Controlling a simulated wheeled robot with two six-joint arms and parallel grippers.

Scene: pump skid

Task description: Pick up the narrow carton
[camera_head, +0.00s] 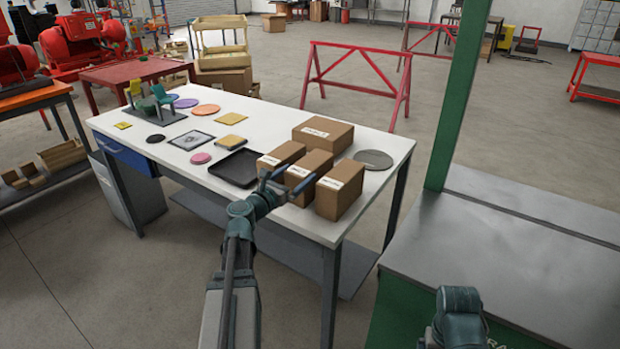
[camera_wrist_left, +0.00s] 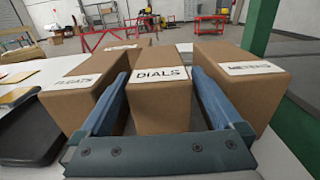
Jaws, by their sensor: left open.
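Three brown cartons stand in a row at the near right of the white table. The middle one (camera_head: 309,168), labelled DIALS in the left wrist view (camera_wrist_left: 160,104), looks the narrowest. The left carton (camera_head: 280,157) and right carton (camera_head: 341,186) flank it; they also show in the left wrist view (camera_wrist_left: 70,103) (camera_wrist_left: 248,92). My left gripper (camera_head: 289,182) is open and empty at the near end of the row. In the left wrist view its fingers (camera_wrist_left: 160,78) reach along both sides of the DIALS carton; contact cannot be told.
A wider carton (camera_head: 323,135) stands behind the row, beside a grey disc (camera_head: 373,159). A black tray (camera_head: 236,168) lies left of the cartons. A green post (camera_head: 458,95) and grey-topped bench (camera_head: 500,240) stand to the right. Gaps between cartons are tight.

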